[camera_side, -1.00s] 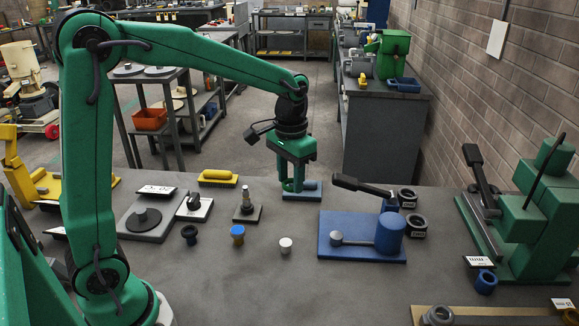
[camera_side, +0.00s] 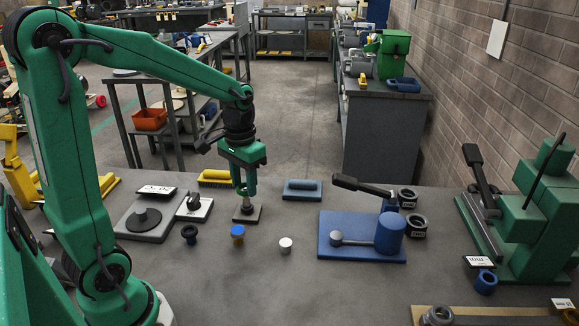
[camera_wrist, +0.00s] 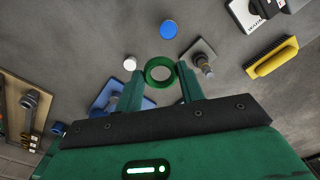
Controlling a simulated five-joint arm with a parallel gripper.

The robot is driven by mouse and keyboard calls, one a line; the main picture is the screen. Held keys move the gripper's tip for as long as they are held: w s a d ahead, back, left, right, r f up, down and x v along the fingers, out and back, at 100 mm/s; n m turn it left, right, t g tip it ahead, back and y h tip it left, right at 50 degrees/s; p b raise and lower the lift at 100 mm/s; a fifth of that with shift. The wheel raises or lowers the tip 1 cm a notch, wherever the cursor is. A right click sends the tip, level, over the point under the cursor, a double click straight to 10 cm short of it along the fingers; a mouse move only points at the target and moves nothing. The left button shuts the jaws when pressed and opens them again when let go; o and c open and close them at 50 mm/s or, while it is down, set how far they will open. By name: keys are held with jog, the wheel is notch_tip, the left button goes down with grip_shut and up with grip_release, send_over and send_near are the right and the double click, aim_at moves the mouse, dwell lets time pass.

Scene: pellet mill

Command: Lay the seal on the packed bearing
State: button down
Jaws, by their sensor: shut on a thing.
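A green ring (camera_wrist: 148,77), which looks like the seal, is held between the two fingers of my gripper (camera_side: 245,189) in the wrist view. In the side view I cannot make out the ring against the green fingers. My gripper is above or just behind a small dark plate (camera_side: 246,216) with an upright metal post. In the wrist view that post (camera_wrist: 203,62) stands just right of the ring, apart from it in the picture. I cannot tell for sure which part is the packed bearing.
A blue-capped jar (camera_side: 238,231), a white-capped piece (camera_side: 286,244) and a dark cup (camera_side: 189,233) stand in front. A yellow brush (camera_side: 215,176) and a blue block (camera_side: 302,188) lie behind. A blue base (camera_side: 345,250) with a lever stands right. The front middle bench is clear.

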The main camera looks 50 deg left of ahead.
jog(key=s+a, duration=0.1)
jog(key=s, duration=0.1)
jog(key=shift+s+a+f+n, duration=0.3)
jog(key=shift+a+f, duration=0.1)
jog(key=shift+f, duration=0.2)
jog(key=shift+f, duration=3.3)
jog(key=shift+f, duration=0.2)
jog(key=shift+f, duration=0.3)
jog(key=shift+f, duration=0.3)
jog(key=shift+f, duration=0.35)
jog(key=shift+f, duration=0.25)
